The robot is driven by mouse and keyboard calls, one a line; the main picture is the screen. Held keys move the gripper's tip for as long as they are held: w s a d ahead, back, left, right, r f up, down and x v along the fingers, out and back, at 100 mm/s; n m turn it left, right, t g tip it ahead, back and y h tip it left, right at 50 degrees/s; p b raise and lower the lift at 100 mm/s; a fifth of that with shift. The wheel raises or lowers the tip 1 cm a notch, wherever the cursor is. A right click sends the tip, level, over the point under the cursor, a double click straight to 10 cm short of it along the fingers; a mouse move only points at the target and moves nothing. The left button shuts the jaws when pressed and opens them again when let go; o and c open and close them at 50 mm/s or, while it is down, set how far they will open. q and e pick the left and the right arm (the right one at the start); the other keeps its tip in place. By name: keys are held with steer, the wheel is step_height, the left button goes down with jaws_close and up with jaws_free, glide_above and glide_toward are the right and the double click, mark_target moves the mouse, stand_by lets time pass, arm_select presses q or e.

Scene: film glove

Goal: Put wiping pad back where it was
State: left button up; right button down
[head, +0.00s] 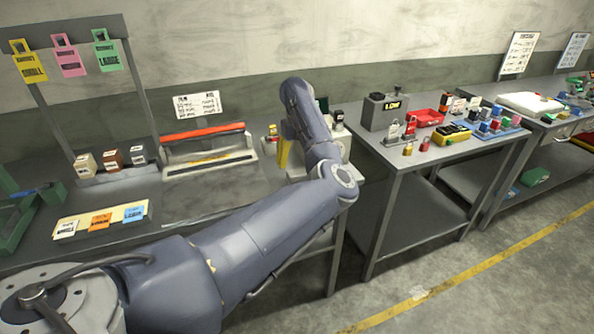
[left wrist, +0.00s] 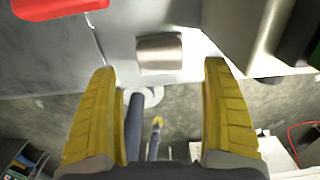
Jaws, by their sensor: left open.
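My left gripper (head: 284,153) is at the right end of the left bench, mostly hidden behind my arm in the head view. In the left wrist view (left wrist: 162,75) its two yellow fingers are wide apart, with nothing held between them. A small brownish-grey block with a rounded face (left wrist: 159,53) sits on a grey surface beyond the fingertips, roughly centred between them. It may be the wiping pad; I cannot tell for sure. I cannot make out the pad in the head view. My right gripper is in neither view.
A sealer with a red bar (head: 203,134) stands left of the gripper; a red part (left wrist: 60,8) shows in the wrist view. Coloured cards (head: 100,220) lie at the bench front. A second bench (head: 400,155) with padlocks and a red tray (head: 424,118) is to the right.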

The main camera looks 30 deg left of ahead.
mark_target(297, 172)
arm_select(q)
steer(key=shift+r, duration=2.9)
